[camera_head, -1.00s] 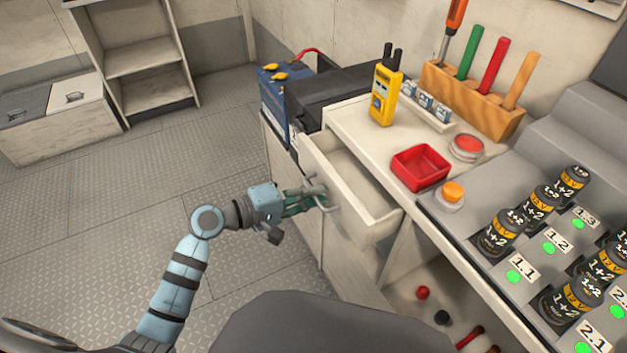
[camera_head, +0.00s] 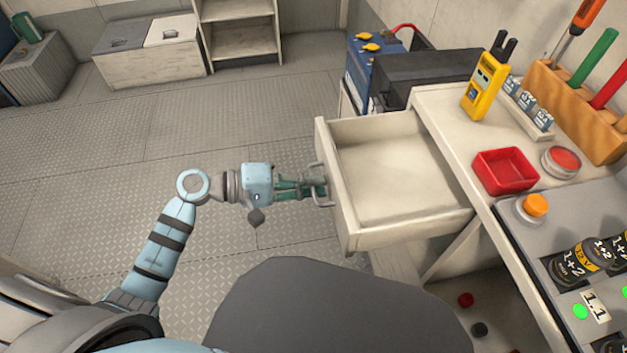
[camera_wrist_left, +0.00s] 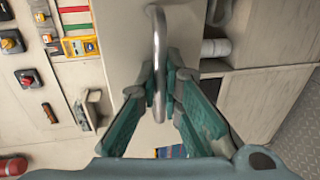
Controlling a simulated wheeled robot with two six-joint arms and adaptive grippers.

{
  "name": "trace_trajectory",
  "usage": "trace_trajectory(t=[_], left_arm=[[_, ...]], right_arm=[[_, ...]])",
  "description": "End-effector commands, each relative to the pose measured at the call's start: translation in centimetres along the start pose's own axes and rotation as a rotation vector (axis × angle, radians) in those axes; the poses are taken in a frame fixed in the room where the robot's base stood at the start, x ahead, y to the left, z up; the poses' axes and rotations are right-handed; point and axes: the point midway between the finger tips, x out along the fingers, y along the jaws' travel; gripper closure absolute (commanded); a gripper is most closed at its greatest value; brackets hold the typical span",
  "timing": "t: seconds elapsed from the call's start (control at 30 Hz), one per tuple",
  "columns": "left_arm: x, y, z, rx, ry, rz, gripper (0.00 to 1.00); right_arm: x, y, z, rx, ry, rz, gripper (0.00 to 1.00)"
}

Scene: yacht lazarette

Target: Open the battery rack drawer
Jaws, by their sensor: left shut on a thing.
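The battery rack drawer (camera_head: 395,232) is pulled well out of the white bench, and its inside looks empty. Its metal bar handle (camera_head: 322,186) is on the front face. My left gripper (camera_head: 318,188) is shut on the handle, coming from the left in the head view. In the left wrist view the drawer handle (camera_wrist_left: 157,60) runs between the green fingers of the left gripper (camera_wrist_left: 160,85). My right gripper is not in view.
On the bench stand a yellow meter (camera_head: 484,85), a red tray (camera_head: 504,171), a red button (camera_head: 562,161) and an orange knob (camera_head: 535,205). A blue battery (camera_head: 366,70) stands behind the drawer. The floor left of the drawer is clear.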

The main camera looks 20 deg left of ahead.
Motion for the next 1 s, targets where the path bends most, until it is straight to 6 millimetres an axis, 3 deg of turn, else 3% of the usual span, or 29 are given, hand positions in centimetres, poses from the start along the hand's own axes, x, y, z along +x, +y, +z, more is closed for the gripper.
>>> trace_trajectory(t=[0.07,0.1,0.17,0.53,0.9,1.0], left_arm=[[0.0,0.1,-0.1,0.002,0.004,0.003,1.0],[-0.1,0.2,-0.1,0.002,0.005,0.003,0.9],[-0.1,0.1,-0.1,0.002,0.005,0.003,0.83],[-0.9,-0.1,-0.1,0.0,0.005,-0.002,0.83],[-10.1,-0.2,-0.1,0.0,0.002,-0.007,0.83],[-11.6,-0.1,-0.1,0.0,0.002,-0.004,0.83]], right_arm=[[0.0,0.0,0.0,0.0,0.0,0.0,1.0],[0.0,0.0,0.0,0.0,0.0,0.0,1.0],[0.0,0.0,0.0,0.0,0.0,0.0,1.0],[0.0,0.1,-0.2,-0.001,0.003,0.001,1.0],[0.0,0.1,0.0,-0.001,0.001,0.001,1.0],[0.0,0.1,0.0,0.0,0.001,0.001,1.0]])
